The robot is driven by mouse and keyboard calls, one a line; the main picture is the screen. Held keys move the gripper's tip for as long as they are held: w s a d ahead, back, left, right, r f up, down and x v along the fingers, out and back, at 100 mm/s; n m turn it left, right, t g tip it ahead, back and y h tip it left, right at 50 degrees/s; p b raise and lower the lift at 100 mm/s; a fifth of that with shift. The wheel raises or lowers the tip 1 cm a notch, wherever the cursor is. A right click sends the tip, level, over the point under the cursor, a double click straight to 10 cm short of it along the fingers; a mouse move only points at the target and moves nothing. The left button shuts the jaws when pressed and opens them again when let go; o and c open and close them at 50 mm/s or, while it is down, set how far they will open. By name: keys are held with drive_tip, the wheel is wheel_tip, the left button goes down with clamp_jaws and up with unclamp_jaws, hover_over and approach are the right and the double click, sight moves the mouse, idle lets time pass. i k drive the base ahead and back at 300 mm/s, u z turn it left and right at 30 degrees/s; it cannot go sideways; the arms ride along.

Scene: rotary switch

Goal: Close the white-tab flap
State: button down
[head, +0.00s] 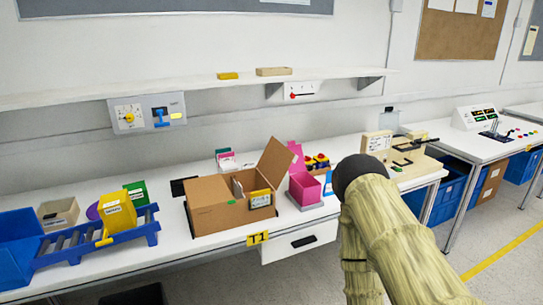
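A brown cardboard box (213,217) stands open on the white workbench. One large brown flap (276,162) stands up at its right rear and leans outward. A smaller pale piece (238,186) shows in the box opening; I cannot tell whether it is a flap or a divider. A green mark (231,203) shows at the front edge. No white tab can be made out clearly. A yellow-framed panel (261,199) is on the box's right front. My arm rises at the right of the picture, right of the box; my gripper is not visible.
A pink box (304,189) stands close right of the cardboard box. Left are a blue roller conveyor (90,242), a yellow box (117,212) and a blue bin (17,240). A wooden fixture (378,146) stands further right. A shelf (180,92) runs above.

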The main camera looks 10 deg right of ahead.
sight(276, 160)
drive_tip(key=z, duration=1.8)
drive_tip(key=i, duration=0.9)
drive_tip(key=u, duration=1.8)
